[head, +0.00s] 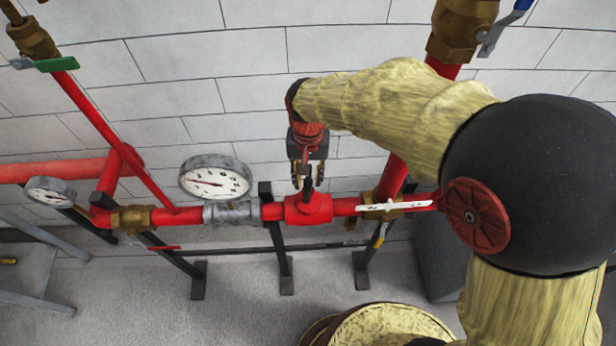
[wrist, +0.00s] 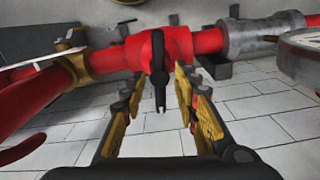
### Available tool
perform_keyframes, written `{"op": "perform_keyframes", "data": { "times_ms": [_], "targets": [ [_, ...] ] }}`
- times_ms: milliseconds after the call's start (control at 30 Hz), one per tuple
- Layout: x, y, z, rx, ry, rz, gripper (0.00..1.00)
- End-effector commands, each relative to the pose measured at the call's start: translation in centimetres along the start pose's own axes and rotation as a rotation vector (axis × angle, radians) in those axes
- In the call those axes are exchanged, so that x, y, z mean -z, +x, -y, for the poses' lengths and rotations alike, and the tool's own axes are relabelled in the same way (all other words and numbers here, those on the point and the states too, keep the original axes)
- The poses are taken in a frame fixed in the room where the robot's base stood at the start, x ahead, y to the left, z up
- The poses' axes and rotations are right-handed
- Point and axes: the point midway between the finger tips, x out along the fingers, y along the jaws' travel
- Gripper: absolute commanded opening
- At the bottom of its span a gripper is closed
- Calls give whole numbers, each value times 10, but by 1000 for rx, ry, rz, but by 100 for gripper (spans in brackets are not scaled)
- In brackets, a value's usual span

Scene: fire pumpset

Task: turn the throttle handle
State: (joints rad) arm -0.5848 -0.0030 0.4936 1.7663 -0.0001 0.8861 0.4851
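The throttle handle appears to be the small dark lever (wrist: 158,88) on a red valve body (wrist: 178,48) in the red pipe line. In the head view the red valve body (head: 308,209) sits right of centre of the gauge, with the dark lever (head: 307,186) standing up from it. My gripper (head: 308,178) is above the valve, pointing down. In the wrist view my gripper (wrist: 157,80) is open, its yellow-padded fingers on either side of the lever. Gaps show between the lever and both fingers, so nothing is gripped.
A large gauge (head: 215,177) and a smaller gauge (head: 50,191) stand to the left. A green lever (head: 57,64) is upper left. A white brick wall lies behind.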

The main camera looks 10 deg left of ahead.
Motion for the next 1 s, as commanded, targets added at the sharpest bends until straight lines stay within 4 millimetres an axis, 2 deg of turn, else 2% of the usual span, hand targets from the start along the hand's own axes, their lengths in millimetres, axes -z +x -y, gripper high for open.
{"op": "perform_keyframes", "data": {
  "times_ms": [367,867,1000],
  "targets": [
    [0,6,0,1,0,-1,30],
    [0,6,0,1,0,-1,1],
    [0,6,0,1,0,-1,0]
  ]
}}
